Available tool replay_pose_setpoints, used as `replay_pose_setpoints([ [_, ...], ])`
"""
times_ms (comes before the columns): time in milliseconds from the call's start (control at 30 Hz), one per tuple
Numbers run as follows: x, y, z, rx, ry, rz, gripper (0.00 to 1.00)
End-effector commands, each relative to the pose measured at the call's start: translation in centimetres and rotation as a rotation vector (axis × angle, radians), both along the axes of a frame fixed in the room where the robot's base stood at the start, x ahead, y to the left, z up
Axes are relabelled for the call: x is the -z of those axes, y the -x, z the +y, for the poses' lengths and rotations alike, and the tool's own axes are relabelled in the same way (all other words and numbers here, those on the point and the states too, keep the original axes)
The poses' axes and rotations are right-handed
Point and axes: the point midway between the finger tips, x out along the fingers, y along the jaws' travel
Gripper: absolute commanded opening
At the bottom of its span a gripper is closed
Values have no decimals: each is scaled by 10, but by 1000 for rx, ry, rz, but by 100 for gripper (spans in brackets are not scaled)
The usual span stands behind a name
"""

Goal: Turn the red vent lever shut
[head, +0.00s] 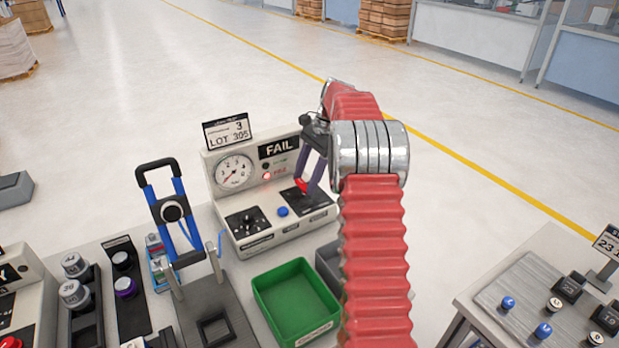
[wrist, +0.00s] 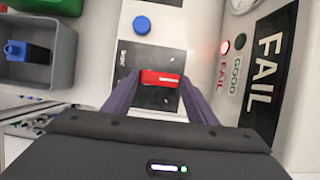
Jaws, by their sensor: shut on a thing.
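The red vent lever (wrist: 161,78) sits on a dark panel on the front of a pale test unit (head: 262,227). In the wrist view it lies crosswise between my two fingers. My gripper (head: 303,187) is at the lever, with its purple fingers closed on its two ends. In the head view only a bit of red shows at the fingertips, and my red arm comes in from the right. The panel's printed marks are partly covered, so I cannot read the lever's setting.
A blue button (head: 282,211) and a black knob (head: 249,222) are left of the lever. A gauge (head: 234,172) and FAIL sign (head: 279,147) stand above, with a red lamp lit. A green bin (head: 297,300) and grey bin (head: 328,262) stand in front.

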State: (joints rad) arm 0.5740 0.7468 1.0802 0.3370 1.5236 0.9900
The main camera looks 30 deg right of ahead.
Motion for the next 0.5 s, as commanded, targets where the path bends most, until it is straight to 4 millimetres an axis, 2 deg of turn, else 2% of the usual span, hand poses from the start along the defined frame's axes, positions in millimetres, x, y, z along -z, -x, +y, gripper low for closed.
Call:
replay_pose_setpoints([
  [500,0,-5,11,-487,1,-1,29],
])
